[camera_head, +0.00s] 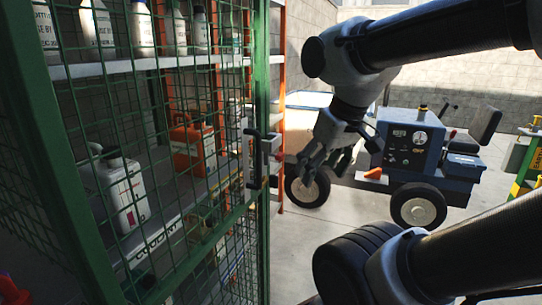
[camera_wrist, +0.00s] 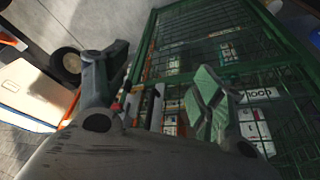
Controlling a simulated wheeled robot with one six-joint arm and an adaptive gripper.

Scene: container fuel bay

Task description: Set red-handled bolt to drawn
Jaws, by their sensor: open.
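The green mesh cage door (camera_head: 190,185) stands at the left in the head view. On its right edge are a dark upright handle (camera_head: 252,158) and a grey latch block (camera_head: 270,144), where the bolt appears to be. Its red handle is not clear there, and I cannot tell the bolt's position. My gripper (camera_head: 327,160) is open and empty, to the right of the latch and apart from it. In the wrist view my gripper's fingers (camera_wrist: 158,95) are spread, with grey latch parts (camera_wrist: 157,104) and a small red spot (camera_wrist: 116,106) between them.
Behind the mesh are shelves with white bottles (camera_head: 125,190) and an orange can (camera_head: 193,145). A blue wheeled cart (camera_head: 412,150) stands behind my gripper. An orange post (camera_head: 281,60) rises just behind the latch. Some floor (camera_head: 310,240) right of the door is clear.

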